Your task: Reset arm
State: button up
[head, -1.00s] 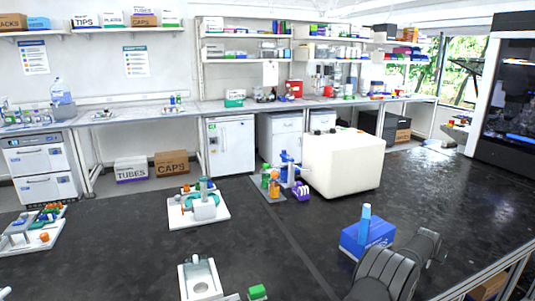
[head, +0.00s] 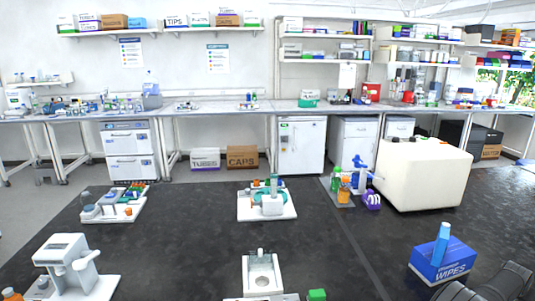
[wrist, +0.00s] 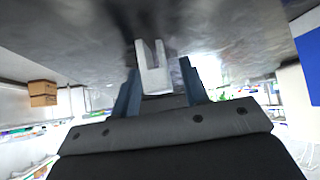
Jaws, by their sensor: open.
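My gripper (wrist: 160,92) shows in the wrist view with its two blue-grey fingers apart. A pale forked piece (wrist: 152,70) appears between the fingers; I cannot tell whether it is near them or farther off. In the head view, a dark grey part of my arm (head: 492,284) lies at the bottom right corner, close to the blue wipes box (head: 440,262). The fingers cannot be made out in the head view.
The black bench holds a white rack tray (head: 268,212), another tray (head: 100,215) at left, a white device (head: 68,262), a holder (head: 262,272), a green block (head: 317,295) and a big cream block (head: 425,178). Bare bench lies between them.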

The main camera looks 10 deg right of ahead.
jog(key=v, duration=1.2)
jog(key=x, duration=1.1)
jog(key=shift+w+d+f, duration=0.2)
jog(key=shift+d+f, duration=0.25)
jog(key=shift+f, duration=0.35)
jog(key=r, duration=0.5)
jog(key=shift+s+r, duration=0.1)
jog(key=shift+s, duration=0.3)
jog(key=s+a+r, duration=0.1)
jog(key=s+r, duration=0.5)
jog(key=s, duration=0.5)
jog(key=w+a+r, duration=0.1)
jog(key=w+r, duration=0.1)
jog(key=r, duration=0.4)
jog(key=w+a+r, duration=0.1)
jog(key=w+r, duration=0.1)
jog(key=r, duration=0.4)
jog(key=shift+a+n, duration=0.3)
jog(key=shift+a, duration=0.05)
